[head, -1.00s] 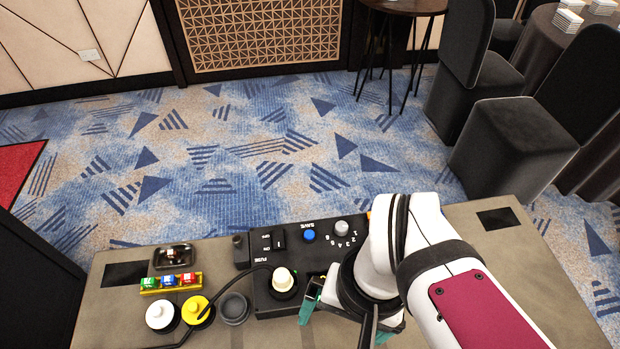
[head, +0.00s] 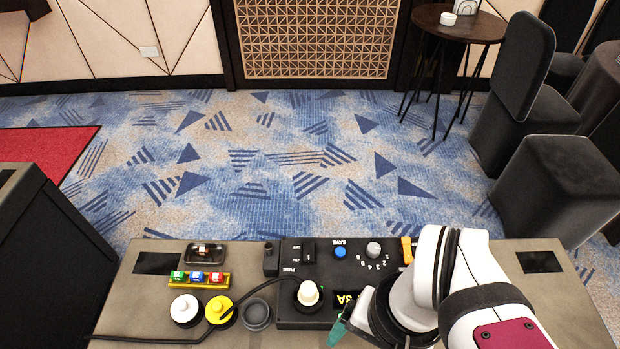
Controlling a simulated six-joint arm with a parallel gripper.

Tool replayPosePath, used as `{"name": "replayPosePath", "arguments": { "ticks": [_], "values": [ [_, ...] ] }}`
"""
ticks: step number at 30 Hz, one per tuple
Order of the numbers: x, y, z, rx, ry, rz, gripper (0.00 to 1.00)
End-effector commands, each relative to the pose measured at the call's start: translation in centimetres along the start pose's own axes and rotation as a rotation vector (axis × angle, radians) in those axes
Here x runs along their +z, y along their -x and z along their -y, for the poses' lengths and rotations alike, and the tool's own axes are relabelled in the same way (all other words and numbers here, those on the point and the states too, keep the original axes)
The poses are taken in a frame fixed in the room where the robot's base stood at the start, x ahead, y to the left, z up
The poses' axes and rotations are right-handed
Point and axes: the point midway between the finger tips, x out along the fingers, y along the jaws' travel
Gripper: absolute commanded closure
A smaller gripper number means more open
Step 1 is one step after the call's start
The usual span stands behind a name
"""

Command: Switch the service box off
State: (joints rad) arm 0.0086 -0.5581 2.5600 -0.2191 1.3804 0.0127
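The service box (head: 292,318) is a black box on the table's front half, with its lettering upside down to me. I cannot tell which side of the rocker is pressed. My gripper (head: 345,328) is at the box's near right corner, pointing down. One green-tipped finger shows; my arm hides the rest and part of the box.
The table (head: 545,290) also holds a yellow rack (head: 198,281) of small coloured blocks, a small dark tray (head: 205,254), a white knob (head: 185,309), a yellow knob (head: 219,310) with a black cable, and an empty grey socket (head: 256,313).

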Motion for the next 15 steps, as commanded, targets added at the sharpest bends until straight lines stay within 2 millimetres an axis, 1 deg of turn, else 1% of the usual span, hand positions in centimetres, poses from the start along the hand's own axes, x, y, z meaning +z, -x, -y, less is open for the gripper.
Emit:
{"name": "replayPosePath", "arguments": {
  "ticks": [1, 2, 3, 8, 12, 13, 15],
  "values": [
    [0.0, 0.0, 0.0, 0.0, 0.0, 0.0, 0.31],
    [0.0, 0.0, 0.0, 0.0, 0.0, 0.0, 0.36],
    [0.0, 0.0, 0.0, 0.0, 0.0, 0.0, 0.43],
    [0.0, 0.0, 0.0, 0.0, 0.0, 0.0, 0.72],
    [0.0, 0.0, 0.0, 0.0, 0.0, 0.0, 0.97],
    [0.0, 0.0, 0.0, 0.0, 0.0, 0.0, 1.0],
    [0.0, 0.0, 0.0, 0.0, 0.0, 0.0, 1.0]
  ]
}}
